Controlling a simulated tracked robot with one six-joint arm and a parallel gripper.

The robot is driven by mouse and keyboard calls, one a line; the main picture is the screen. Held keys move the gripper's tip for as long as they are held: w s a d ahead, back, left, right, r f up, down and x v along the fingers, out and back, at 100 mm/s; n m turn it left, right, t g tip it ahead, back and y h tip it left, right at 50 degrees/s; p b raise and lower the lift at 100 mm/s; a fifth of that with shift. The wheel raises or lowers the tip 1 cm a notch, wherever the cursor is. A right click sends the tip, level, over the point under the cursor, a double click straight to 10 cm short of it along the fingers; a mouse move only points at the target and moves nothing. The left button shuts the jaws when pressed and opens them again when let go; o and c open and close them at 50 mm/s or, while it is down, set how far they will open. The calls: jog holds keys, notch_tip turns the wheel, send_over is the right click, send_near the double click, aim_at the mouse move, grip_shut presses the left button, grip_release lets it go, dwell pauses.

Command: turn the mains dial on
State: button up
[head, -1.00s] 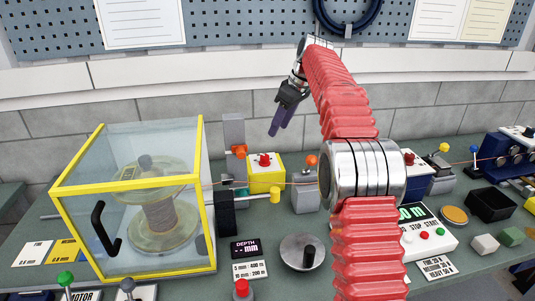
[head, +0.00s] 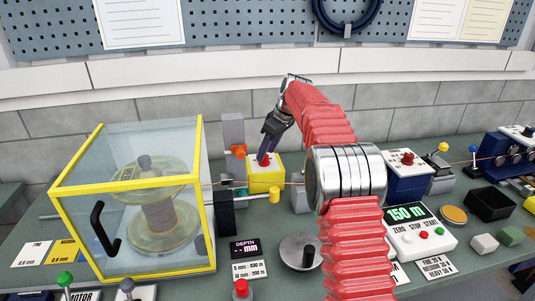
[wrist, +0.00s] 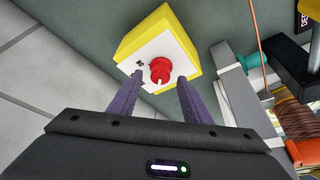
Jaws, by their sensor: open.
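The mains dial looks to be the red knob (head: 263,160) on the white top of a yellow box (head: 266,181), on the bench behind the glass-walled case. In the wrist view the red knob (wrist: 160,70) has a pale pointer mark near its lower edge, and small dark lettering beside it is too small to read surely. My gripper (head: 264,154) is open and points down over the box. In the wrist view its two purple fingers (wrist: 160,80) lie on either side of the knob. I cannot tell whether they touch it.
A yellow-framed clear case (head: 130,200) with a spool stands left of the box. A grey post with an orange knob (head: 238,151) stands close beside the box. A crank disc (head: 300,252) and a display console (head: 418,232) reading 150 m lie in front and right.

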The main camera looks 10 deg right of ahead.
jog(key=shift+x, duration=0.9)
jog(key=c, duration=1)
jog(key=shift+d, duration=0.2)
jog(key=shift+c, duration=0.2)
jog(key=shift+a, duration=0.1)
